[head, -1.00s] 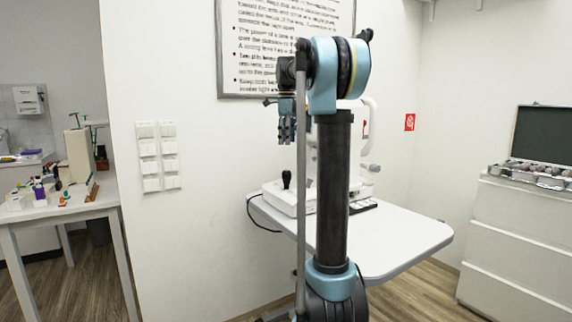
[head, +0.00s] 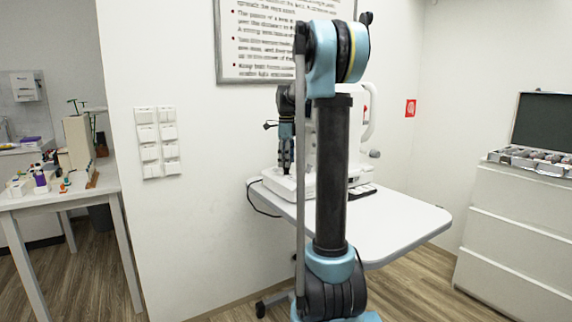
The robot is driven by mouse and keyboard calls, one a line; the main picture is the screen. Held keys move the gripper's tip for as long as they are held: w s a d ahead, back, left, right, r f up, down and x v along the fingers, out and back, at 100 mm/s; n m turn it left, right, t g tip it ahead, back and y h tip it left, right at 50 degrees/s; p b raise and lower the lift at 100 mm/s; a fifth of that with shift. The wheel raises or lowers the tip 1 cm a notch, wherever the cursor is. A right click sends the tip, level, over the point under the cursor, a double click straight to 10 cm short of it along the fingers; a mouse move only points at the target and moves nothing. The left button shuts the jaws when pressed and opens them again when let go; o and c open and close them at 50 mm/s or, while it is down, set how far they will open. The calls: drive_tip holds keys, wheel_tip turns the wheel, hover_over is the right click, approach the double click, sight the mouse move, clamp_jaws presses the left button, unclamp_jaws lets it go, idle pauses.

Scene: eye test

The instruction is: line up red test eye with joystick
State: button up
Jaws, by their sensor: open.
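The white eye-test machine (head: 366,128) stands on a white table and is partly hidden behind my arm. A small red mark (head: 365,112) shows on its upper part; I cannot tell if it is the red test eye. My gripper (head: 286,165) points down over the left end of the machine's white base (head: 280,184). The joystick is hidden behind or between the fingers, and I cannot tell whether they touch it. The jaws are open, though the fingers look small and dark here.
The white table (head: 405,225) has free room at its right front. A drawer cabinet (head: 515,230) with an open case (head: 540,150) stands at the right. A cluttered side table (head: 70,202) is at the left. A wall chart (head: 265,40) hangs behind my arm.

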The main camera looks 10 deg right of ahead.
drive_tip(key=shift+f, duration=0.55)
drive_tip(key=c, duration=1.2)
drive_tip(key=shift+o, duration=0.2)
drive_tip(key=shift+w+d, duration=0.2)
drive_tip(key=shift+w, duration=1)
drive_tip(key=o, duration=1.1)
drive_tip(key=shift+r, duration=0.1)
